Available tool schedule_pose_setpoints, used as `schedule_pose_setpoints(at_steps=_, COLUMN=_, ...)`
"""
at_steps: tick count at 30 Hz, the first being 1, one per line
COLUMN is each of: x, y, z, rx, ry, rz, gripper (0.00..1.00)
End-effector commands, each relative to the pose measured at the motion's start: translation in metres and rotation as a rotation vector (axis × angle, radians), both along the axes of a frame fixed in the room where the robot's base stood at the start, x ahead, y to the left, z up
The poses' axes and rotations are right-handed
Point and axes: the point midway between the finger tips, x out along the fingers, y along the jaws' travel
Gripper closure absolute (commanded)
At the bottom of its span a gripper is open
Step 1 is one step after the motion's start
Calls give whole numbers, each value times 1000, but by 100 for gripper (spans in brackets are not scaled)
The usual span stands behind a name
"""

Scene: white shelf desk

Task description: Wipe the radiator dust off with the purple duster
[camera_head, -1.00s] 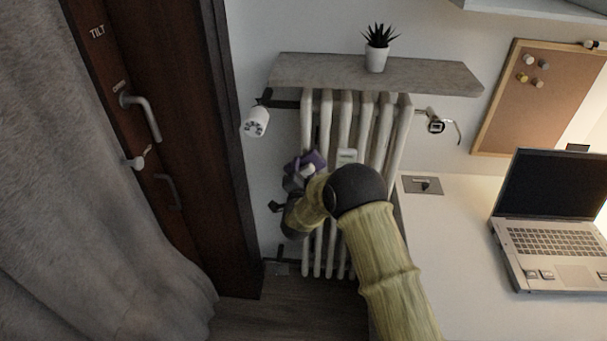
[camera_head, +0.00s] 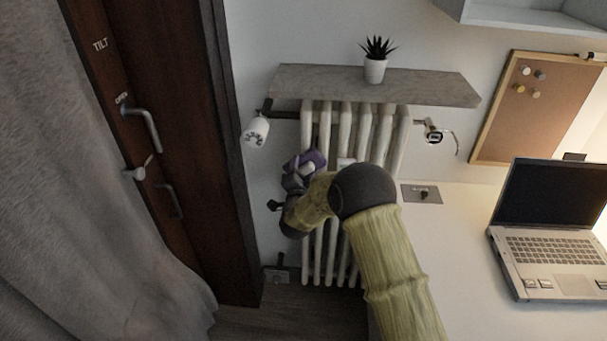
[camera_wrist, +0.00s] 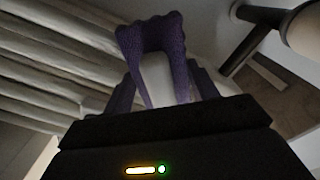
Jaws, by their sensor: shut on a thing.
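The white ribbed radiator (camera_head: 384,137) stands against the wall under a grey shelf. My gripper (camera_head: 299,172) is at the radiator's left side, shut on the purple duster (camera_head: 312,158). In the wrist view the purple duster (camera_wrist: 152,34) sticks up between the fingers, with a pale part in its middle. The radiator's ribs (camera_wrist: 60,60) fill the left of that view, beside the duster. I cannot tell whether the duster touches the ribs. My arm hides the radiator's lower right part. Dust cannot be made out clearly.
A grey shelf (camera_head: 420,88) with a potted plant (camera_head: 375,70) hangs above the radiator. A white valve knob (camera_head: 256,131) sticks out at its upper left. A brown door (camera_head: 170,120) and grey curtain are left. A white desk (camera_head: 455,240) with a laptop (camera_head: 550,225) is right.

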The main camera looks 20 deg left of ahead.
Motion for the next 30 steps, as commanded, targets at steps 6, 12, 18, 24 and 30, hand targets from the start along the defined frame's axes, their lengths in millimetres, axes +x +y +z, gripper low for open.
schedule_pose_setpoints(at_steps=6, x=2, y=0, z=12, rx=1, ry=-3, rz=-1, gripper=63)
schedule_pose_setpoints(at_steps=12, x=3, y=-1, z=12, rx=1, ry=-5, rz=-2, gripper=63)
schedule_pose_setpoints(at_steps=18, x=3, y=-1, z=22, rx=3, ry=-8, rz=-3, gripper=63)
schedule_pose_setpoints(at_steps=24, x=2, y=-1, z=37, rx=3, ry=-10, rz=-3, gripper=63)
schedule_pose_setpoints(at_steps=30, x=1, y=-2, z=45, rx=2, ry=-9, rz=-3, gripper=63)
